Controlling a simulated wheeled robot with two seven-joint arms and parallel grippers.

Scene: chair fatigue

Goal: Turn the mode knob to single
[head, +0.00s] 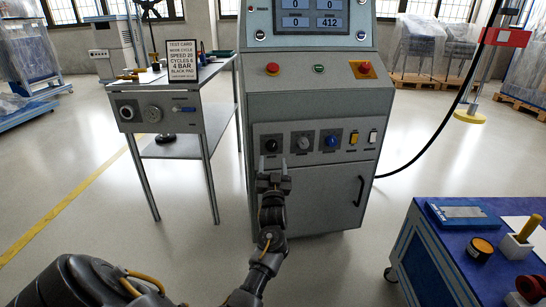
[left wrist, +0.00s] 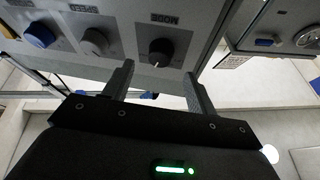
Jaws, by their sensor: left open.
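The black mode knob (head: 271,145) is at the left end of a row of controls on the grey machine's front panel (head: 256,132). In the left wrist view the mode knob (left wrist: 161,50) is beside an upside-down MODE label (left wrist: 165,18). Its pale mark points toward the bottom of that picture. My left gripper (head: 273,165) is open and empty, just below the knob in the head view. In the left wrist view its fingertips (left wrist: 158,74) lie either side of the knob's line, apart from it. My right gripper is not in view.
A grey knob (head: 305,142) and a blue knob (head: 332,140) are right of the mode knob, then yellow and white switches. A test card (head: 183,62) stands on a side table at left. A blue-topped cart (head: 455,238) is at lower right. A black cable hangs at right.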

